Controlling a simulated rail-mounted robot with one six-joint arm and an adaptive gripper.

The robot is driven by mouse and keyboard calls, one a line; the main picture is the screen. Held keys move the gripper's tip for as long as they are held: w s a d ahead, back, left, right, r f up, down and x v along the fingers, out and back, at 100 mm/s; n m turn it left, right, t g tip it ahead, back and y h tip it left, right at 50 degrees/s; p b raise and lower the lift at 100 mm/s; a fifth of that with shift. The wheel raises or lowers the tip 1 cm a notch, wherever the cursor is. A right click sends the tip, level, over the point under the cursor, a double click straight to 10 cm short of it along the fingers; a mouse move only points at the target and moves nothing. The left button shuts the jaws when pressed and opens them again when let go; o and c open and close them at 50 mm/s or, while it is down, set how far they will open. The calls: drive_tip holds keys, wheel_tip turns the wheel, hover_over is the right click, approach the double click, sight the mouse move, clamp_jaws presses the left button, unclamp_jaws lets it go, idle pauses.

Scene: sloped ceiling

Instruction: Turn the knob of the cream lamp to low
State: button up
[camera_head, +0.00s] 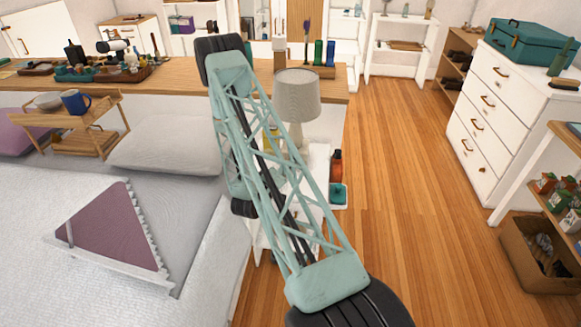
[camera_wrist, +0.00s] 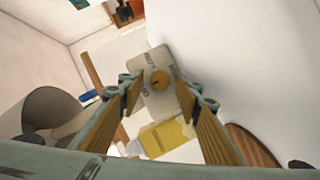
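The cream lamp (camera_head: 298,95) stands on a small white stand, its stem and base partly hidden behind my arm. In the wrist view, a cream block with dark lettering (camera_wrist: 153,65) bears a round orange knob (camera_wrist: 160,80) with a small dark mark. The lettering is too small to read, and I cannot tell which setting the mark points to. My gripper (camera_wrist: 160,88) is open, with one finger on each side of the knob in the picture. I see no contact with the knob. In the head view the fingers are not clearly visible.
A yellow item (camera_wrist: 162,137) lies close below the knob in the wrist view. A bed (camera_head: 190,190) is on the left. The wooden floor (camera_head: 400,200) to the right is clear.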

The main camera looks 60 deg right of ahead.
drive_tip(key=shift+c, duration=0.7)
drive_tip(key=c, duration=0.7)
drive_tip(key=shift+d+m, duration=0.1)
drive_tip(key=shift+m, duration=0.3)
drive_tip(key=shift+s+d+r+m+t+y, duration=0.1)
drive_tip(key=shift+m+t+y, duration=0.25)
drive_tip(key=shift+m, duration=0.25)
drive_tip(key=shift+s+r+m+t+y, duration=0.1)
drive_tip(key=shift+m+t+y, duration=0.2)
drive_tip(key=shift+m, duration=0.3)
drive_tip(key=m+t+y, duration=0.1)
drive_tip(key=m, duration=0.1)
drive_tip(key=shift+s+m+y, duration=0.15)
drive_tip(key=shift+m+y, duration=0.1)
drive_tip(key=shift+m, duration=0.05)
drive_tip(key=m+t, duration=0.1)
drive_tip(key=m, duration=0.1)
drive_tip(key=m+t+y, duration=0.1)
drive_tip(key=shift+s+d+m+t, duration=0.2)
drive_tip(key=shift+s+m+t, duration=0.05)
drive_tip(key=shift+m+t, duration=0.1)
drive_tip(key=shift+s+m+t+y, duration=0.1)
drive_tip(key=shift+m+t+y, duration=0.3)
drive_tip(key=shift+m+t, duration=0.85)
drive_tip(key=shift+m+g, duration=0.25)
drive_tip(key=shift+m, duration=0.05)
